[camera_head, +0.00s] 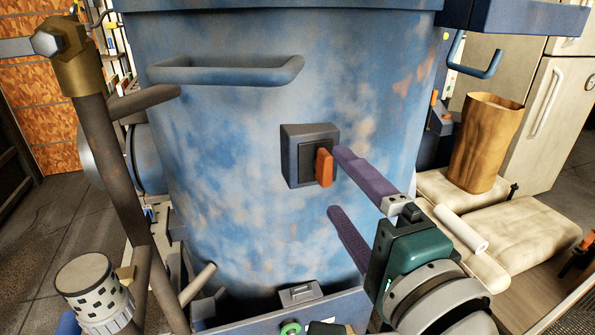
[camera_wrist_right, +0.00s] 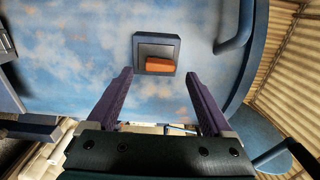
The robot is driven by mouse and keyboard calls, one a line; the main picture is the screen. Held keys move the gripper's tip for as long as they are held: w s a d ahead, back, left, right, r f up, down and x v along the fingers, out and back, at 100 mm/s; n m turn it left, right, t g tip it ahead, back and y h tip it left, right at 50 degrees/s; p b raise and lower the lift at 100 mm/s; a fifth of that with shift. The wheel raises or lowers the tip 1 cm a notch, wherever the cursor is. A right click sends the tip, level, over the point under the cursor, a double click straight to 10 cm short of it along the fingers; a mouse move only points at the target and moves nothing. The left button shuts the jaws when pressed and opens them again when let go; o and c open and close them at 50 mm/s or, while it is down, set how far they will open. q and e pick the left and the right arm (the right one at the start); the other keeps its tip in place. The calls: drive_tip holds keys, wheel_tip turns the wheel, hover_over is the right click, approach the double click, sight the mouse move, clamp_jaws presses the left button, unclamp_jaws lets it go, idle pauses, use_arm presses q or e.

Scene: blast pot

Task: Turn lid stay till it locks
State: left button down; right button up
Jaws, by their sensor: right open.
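The blue, worn pot (camera_head: 230,130) fills the middle of the head view. On its side is a dark square mount (camera_head: 296,152) with a short orange lever (camera_head: 324,168), which looks to be the lid stay. The lever stands upright in the head view and lies crosswise in the right wrist view (camera_wrist_right: 159,65). My right gripper (camera_head: 338,182) is open, with its purple fingers pointing at the mount. In the wrist view the lever lies between the lines of the fingers, just beyond the tips, and nothing is held. My left gripper is not in view.
A blue bar handle (camera_head: 228,72) juts from the pot above left of the mount. A brown pipe (camera_head: 115,170) stands at left, with a perforated cylinder (camera_head: 92,288) below. A paper bag (camera_head: 484,140) stands on pale sacks (camera_head: 520,225) at right.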

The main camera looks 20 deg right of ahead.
drive_tip(key=s, duration=0.5)
drive_tip(key=shift+s+d, duration=0.1)
drive_tip(key=s+a+f+n+g+y+p, duration=0.1)
drive_tip(key=s+a+f+n+g+y, duration=0.2)
drive_tip(key=n, duration=0.4)
drive_tip(key=s+a+n+g+y, duration=0.2)
drive_tip(key=n+g, duration=0.3)
drive_tip(key=n, duration=0.2)
drive_tip(key=s+d+f+n+g+h+p, duration=0.1)
drive_tip(key=s+d+f+n+g+h, duration=0.2)
drive_tip(key=s+d+n+g+h, duration=0.45)
drive_tip(key=s+r+m+y+p, duration=0.1)
drive_tip(key=r+p, duration=1.8)
drive_tip(key=s+d+r+t+y+p, duration=0.1)
drive_tip(key=s+r+p, duration=0.1)
drive_tip(key=r+p, duration=1.7)
drive_tip(key=shift+d+r+m, duration=0.25)
drive_tip(key=shift+r+m, duration=0.05)
drive_tip(key=shift+m, duration=0.05)
